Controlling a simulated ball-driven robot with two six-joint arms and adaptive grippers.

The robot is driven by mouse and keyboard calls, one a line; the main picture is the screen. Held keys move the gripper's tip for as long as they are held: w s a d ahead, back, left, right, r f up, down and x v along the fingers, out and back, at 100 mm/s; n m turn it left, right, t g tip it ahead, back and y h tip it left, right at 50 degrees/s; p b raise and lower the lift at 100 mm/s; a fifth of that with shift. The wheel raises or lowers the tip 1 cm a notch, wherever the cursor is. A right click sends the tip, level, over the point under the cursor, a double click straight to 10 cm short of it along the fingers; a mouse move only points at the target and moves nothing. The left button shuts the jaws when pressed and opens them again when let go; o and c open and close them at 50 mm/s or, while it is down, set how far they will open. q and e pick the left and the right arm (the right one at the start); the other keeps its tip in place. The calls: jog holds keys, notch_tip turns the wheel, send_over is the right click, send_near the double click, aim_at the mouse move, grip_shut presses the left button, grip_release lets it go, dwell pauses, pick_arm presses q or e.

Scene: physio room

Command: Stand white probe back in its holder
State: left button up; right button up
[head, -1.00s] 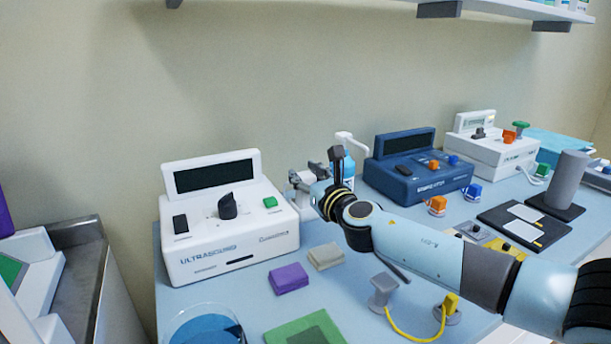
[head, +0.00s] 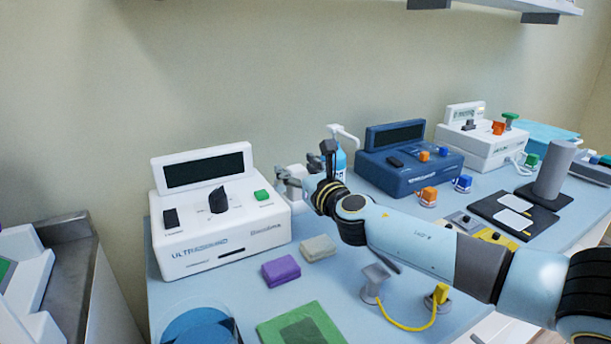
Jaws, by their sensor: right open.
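My right gripper (head: 283,180) reaches in from the right and is open, beside the right side of the white ultrasound unit (head: 215,239). A small white object (head: 296,171) shows just behind the gripper. It may be the white probe or part of its holder; it is too small and too covered to tell. I cannot tell whether the gripper touches it. No holder can be made out clearly, and my wrist hides part of the table there. My left gripper is not in view.
A pump bottle (head: 337,164) stands close behind my right wrist. A blue unit (head: 409,163) is to its right. A purple block (head: 281,270), a beige block (head: 318,248), a green pad (head: 300,328) and a glass bowl (head: 198,330) lie in front. A yellow cable (head: 405,325) lies under my forearm.

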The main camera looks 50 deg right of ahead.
jog(key=v, duration=1.1)
jog(key=shift+s+a, duration=0.15)
jog(key=shift+s, duration=0.1)
